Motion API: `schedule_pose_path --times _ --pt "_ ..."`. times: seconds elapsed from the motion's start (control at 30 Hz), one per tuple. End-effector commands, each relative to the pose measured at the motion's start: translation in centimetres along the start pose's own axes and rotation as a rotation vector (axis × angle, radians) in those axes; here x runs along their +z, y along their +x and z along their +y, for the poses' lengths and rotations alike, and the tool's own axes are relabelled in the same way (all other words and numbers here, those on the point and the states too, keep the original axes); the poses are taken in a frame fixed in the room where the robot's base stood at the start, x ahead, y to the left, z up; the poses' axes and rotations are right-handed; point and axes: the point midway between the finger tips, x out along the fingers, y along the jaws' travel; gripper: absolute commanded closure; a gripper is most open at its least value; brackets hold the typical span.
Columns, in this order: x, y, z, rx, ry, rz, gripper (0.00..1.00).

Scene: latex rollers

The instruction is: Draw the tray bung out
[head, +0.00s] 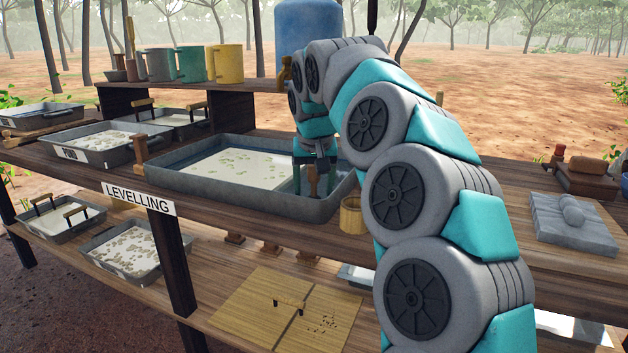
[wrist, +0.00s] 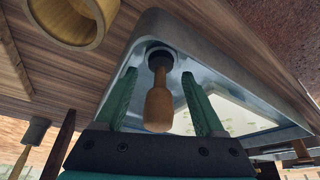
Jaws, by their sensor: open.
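The tray bung is a wooden handle (wrist: 158,103) on a dark stopper (wrist: 160,58), set in the near corner of the large grey metal tray (head: 225,198). In the head view the bung's handle (head: 312,181) shows as a small brown piece at the tray's right end. My gripper (wrist: 158,75) is open, with one green finger on each side of the bung; a gap shows on both sides. In the head view my gripper (head: 312,184) points down inside the tray. The tray (wrist: 235,65) holds a pale sheet (head: 235,166) with green specks.
A wooden cup (head: 352,216) stands just right of the tray. A wooden peg (head: 140,150) stands at its left end. Smaller trays (head: 95,155) sit to the left. Coloured jugs (head: 226,65) and a blue barrel (head: 300,28) stand behind. The bench right of my arm has a grey slab (head: 570,238).

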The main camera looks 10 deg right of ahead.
Motion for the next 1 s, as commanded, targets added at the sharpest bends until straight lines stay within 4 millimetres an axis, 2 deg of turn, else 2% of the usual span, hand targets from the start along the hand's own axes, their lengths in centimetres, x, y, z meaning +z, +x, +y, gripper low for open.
schedule_pose_path --times 0.1,0.73,0.93,0.97,1.0 --pt "0.00 -0.03 0.01 0.000 0.000 0.000 0.29" --pt "0.01 -0.06 0.01 0.000 0.001 0.000 1.00" --pt "0.01 -0.06 0.01 0.000 0.001 0.000 1.00" --pt "0.01 -0.06 0.01 0.000 0.001 0.000 0.67" --pt "0.01 -0.06 0.01 0.000 0.001 0.000 0.72"
